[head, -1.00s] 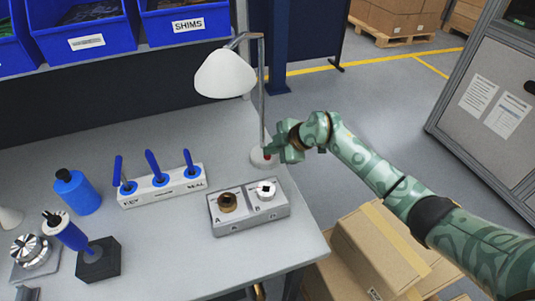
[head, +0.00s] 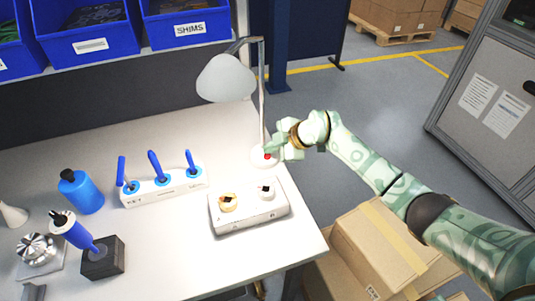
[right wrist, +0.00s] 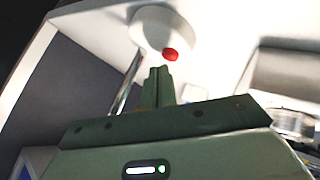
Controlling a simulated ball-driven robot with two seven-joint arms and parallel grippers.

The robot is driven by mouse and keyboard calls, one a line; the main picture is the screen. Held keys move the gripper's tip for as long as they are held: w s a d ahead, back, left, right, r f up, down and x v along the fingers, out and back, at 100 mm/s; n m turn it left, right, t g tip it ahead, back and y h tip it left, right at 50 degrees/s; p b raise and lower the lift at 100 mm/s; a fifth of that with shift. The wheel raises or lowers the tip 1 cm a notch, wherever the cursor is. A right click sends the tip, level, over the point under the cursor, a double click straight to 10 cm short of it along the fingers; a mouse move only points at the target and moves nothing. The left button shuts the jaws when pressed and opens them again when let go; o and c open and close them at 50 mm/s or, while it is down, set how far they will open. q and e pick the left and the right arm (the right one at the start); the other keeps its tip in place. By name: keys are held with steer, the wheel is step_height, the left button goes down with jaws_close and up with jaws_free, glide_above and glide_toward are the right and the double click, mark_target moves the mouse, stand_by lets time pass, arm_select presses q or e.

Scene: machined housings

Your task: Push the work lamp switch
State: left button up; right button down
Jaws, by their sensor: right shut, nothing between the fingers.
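The work lamp (head: 227,78) stands at the back right of the bench, with a grey-white shade on a thin bent post. Its round white base (head: 258,158) carries a small red switch (head: 267,156). The base also shows in the right wrist view (right wrist: 150,27), with the red switch (right wrist: 171,54) on it. My right gripper (head: 271,152) is shut and empty, its fingertips right by the switch. In the right wrist view the shut fingertips (right wrist: 160,72) lie just short of the switch; I cannot tell whether they touch. The bench is brightly lit. My left gripper is not in view.
A rack with blue-handled tools (head: 163,188), a blue bottle (head: 82,193) and a dark block (head: 103,260) stand further left. Cardboard boxes (head: 375,245) are below the arm.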

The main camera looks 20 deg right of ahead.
step_height(320, 180, up, 6)
steer(key=p, duration=0.5)
steer(key=shift+p, duration=0.3)
